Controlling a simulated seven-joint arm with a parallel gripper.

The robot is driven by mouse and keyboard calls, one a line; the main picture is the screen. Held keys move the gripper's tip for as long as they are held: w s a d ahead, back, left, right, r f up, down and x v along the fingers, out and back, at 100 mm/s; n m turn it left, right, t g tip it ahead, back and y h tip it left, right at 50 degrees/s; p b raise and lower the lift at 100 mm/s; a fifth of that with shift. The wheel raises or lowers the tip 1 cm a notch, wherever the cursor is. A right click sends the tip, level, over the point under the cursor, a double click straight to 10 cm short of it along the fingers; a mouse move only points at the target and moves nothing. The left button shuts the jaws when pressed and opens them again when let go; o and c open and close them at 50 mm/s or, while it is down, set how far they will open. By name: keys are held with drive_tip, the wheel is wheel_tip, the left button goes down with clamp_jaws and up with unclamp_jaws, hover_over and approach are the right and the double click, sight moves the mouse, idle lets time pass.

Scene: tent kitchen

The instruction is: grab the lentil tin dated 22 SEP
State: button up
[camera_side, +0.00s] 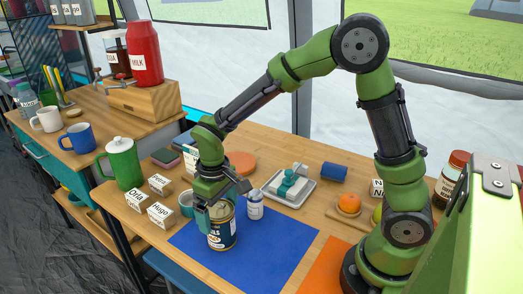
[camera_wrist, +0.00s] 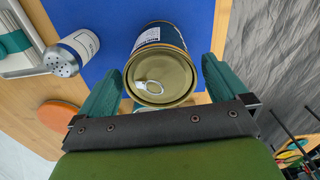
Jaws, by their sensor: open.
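A tin (camera_side: 223,234) with a dark blue and cream label stands upright on the blue mat (camera_side: 275,250). Part of its lettering shows in the side view, but no date can be read. In the wrist view the tin (camera_wrist: 160,82) shows its gold lid and ring pull. My gripper (camera_side: 222,207) is low over the tin. In the wrist view its two teal fingers (camera_wrist: 160,75) are open, one on each side of the tin, with a visible gap at each side.
A white shaker (camera_side: 255,205) stands close behind the tin. A metal tray (camera_side: 290,190), a blue roll (camera_side: 333,172) and an orange disc (camera_side: 243,163) lie farther back. White name blocks (camera_side: 161,214) and a green lidded mug (camera_side: 122,163) stand at left. The mat's right part is clear.

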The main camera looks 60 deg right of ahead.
wheel_tip(320, 180, down, 2)
drive_tip(key=shift+f, duration=0.15)
drive_tip(key=c, duration=1.3)
